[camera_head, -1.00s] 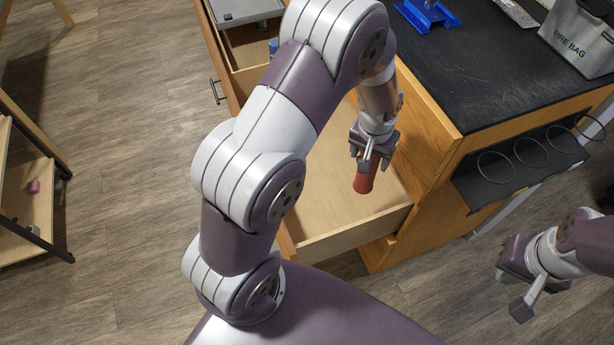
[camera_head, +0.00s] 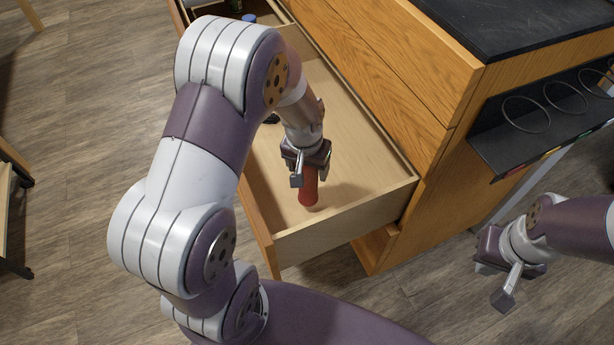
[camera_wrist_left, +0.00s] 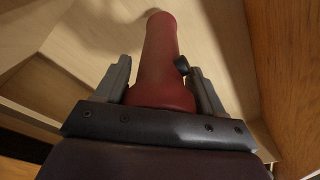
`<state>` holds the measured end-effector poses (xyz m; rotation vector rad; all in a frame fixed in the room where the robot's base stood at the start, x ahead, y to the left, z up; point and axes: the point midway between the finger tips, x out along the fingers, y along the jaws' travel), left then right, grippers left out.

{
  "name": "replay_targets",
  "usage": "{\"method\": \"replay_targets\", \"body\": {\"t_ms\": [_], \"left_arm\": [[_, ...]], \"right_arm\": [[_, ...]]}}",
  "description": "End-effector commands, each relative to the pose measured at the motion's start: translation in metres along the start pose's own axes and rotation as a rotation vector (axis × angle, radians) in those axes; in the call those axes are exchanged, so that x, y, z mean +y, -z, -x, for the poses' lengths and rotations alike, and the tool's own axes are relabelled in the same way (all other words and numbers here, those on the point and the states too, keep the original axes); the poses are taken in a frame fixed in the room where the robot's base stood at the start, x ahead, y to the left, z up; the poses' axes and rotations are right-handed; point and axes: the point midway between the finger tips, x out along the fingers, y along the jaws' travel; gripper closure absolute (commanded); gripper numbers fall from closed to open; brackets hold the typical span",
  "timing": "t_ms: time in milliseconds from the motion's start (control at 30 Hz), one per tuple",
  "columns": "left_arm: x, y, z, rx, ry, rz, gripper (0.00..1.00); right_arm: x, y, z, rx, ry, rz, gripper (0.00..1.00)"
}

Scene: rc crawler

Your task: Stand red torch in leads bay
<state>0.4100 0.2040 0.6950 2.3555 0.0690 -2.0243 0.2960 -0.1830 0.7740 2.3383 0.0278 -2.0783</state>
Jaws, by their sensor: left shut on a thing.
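The red torch (camera_head: 309,190) is held in my left gripper (camera_head: 308,170), over the open wooden drawer (camera_head: 345,219). It points down with a slight tilt, its lower end near the drawer's floor; I cannot tell whether it touches. In the left wrist view the red torch (camera_wrist_left: 160,55) stands between the two fingers of my left gripper (camera_wrist_left: 160,90), with a small dark knob on its side. My right gripper (camera_head: 510,275) hangs empty in front of the cabinet at the right; its jaw gap is not clear. No label marks the leads bay.
The wooden cabinet (camera_head: 400,60) with a black top (camera_head: 520,20) stands behind the drawer. A black rack with rings (camera_head: 540,115) sticks out on its right side. A blue-capped item (camera_head: 249,18) lies in a drawer section at the back.

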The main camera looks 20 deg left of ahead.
Motion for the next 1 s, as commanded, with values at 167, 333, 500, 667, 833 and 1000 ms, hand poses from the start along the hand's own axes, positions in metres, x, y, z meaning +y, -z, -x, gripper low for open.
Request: {"method": "replay_targets", "body": {"t_ms": [167, 333, 500, 667, 833, 1000], "left_arm": [[-0.001, -0.006, -0.03, -0.003, 0.0, -0.001, 0.68], [-0.001, -0.006, -0.039, 0.002, 0.0, -0.001, 0.68], [0.0, -0.006, -0.04, 0.001, 0.0, -0.001, 0.68], [0.0, -0.007, -0.042, -0.001, 0.0, -0.001, 0.12], [0.0, -0.007, -0.042, -0.001, 0.0, -0.001, 0.06], [0.0, -0.006, -0.038, 0.001, 0.0, -0.001, 0.06]], "right_arm": [[0.0, -0.001, -0.012, 0.0, 0.0, 0.0, 1.0], [0.0, -0.002, -0.013, 0.0, 0.0, 0.0, 1.0], [0.0, -0.002, -0.013, 0.0, 0.0, 0.0, 1.0], [0.0, -0.002, -0.014, 0.0, 0.0, 0.0, 1.0], [0.0, -0.002, -0.014, 0.0, 0.0, 0.0, 1.0], [0.0, -0.002, -0.012, 0.0, 0.0, 0.0, 1.0]]}}
